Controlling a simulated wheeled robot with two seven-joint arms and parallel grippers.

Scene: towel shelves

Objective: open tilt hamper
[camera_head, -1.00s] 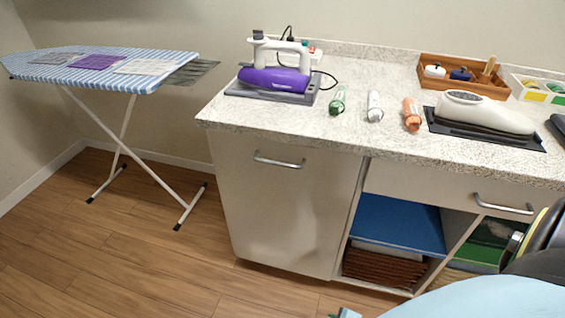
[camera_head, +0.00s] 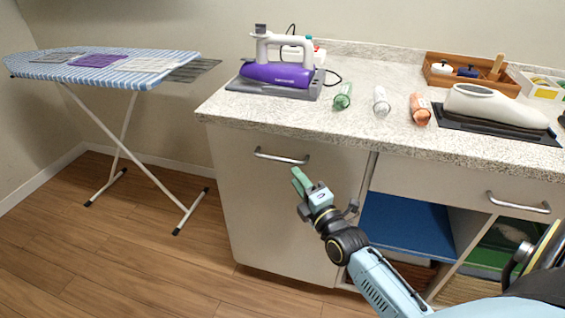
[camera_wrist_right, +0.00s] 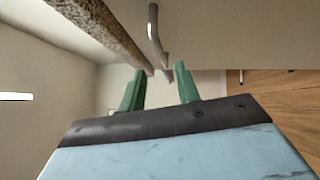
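The tilt hamper (camera_head: 262,215) is the white front panel under the left part of the counter, with a curved metal handle (camera_head: 281,156) near its top edge. The panel looks closed. My right gripper (camera_head: 301,182) is in front of the panel, just below and right of the handle, apart from it. In the right wrist view, its two green fingers (camera_wrist_right: 158,88) are spread with nothing between them, and the handle (camera_wrist_right: 154,32) lies ahead of them. My left gripper is not in view.
A drawer handle (camera_head: 518,203) is to the right. An ironing board (camera_head: 110,66) stands left. The wooden floor (camera_head: 120,250) in front is clear.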

